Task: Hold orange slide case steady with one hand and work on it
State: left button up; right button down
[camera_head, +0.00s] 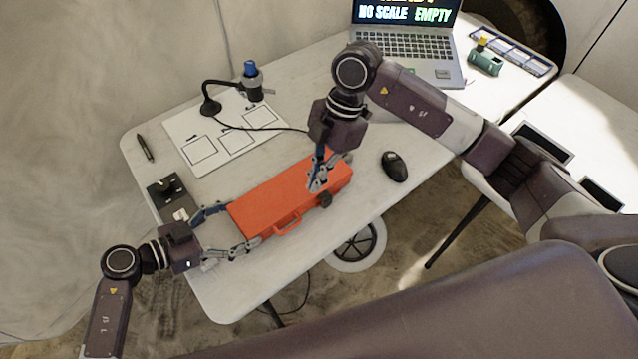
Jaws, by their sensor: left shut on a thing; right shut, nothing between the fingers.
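The orange slide case (272,199) lies closed near the front edge of the white table, with its handle (287,224) on the front side. My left gripper (228,228) is shut on the left end of the case, one finger at the back and one at the front. My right gripper (318,186) points down at the right end of the case with its fingers shut and nothing between them. I cannot tell whether its tips touch the lid. A dark round part shows at the case's front right corner.
A black mouse (394,166) lies right of the case. Behind are a white board with outlined squares (185,130), a small stand with a blue top (251,70) and a laptop (420,45). A pen (145,147) and a black device (166,187) are left. A green item (485,63) is far right.

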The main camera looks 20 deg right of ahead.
jog(key=x, duration=0.9)
jog(key=shift+s+r, duration=0.1)
jog(key=d, duration=0.1)
jog(key=w+d, duration=0.1)
jog(key=shift+w+d+r, duration=0.1)
jog(key=shift+d, duration=0.2)
jog(key=shift+w+d, duration=0.25)
jog(key=shift+d, duration=0.4)
pick_arm(q)
jog(key=shift+a, duration=0.1)
pick_arm(e)
jog(key=shift+w+d, duration=0.3)
jog(key=shift+d, duration=0.5)
jog(key=shift+w+d, duration=0.35)
jog(key=shift+d, duration=0.4)
jog(key=shift+w+d, duration=0.3)
jog(key=shift+d, duration=0.5)
pick_arm(q)
jog(key=shift+f, duration=0.1)
pick_arm(e)
jog(key=a, duration=0.1)
jog(key=s+a, duration=0.1)
jog(key=a, duration=0.2)
jog(key=shift+s+a, duration=0.3)
jog(key=shift+s, duration=0.1)
jog(key=v, duration=1)
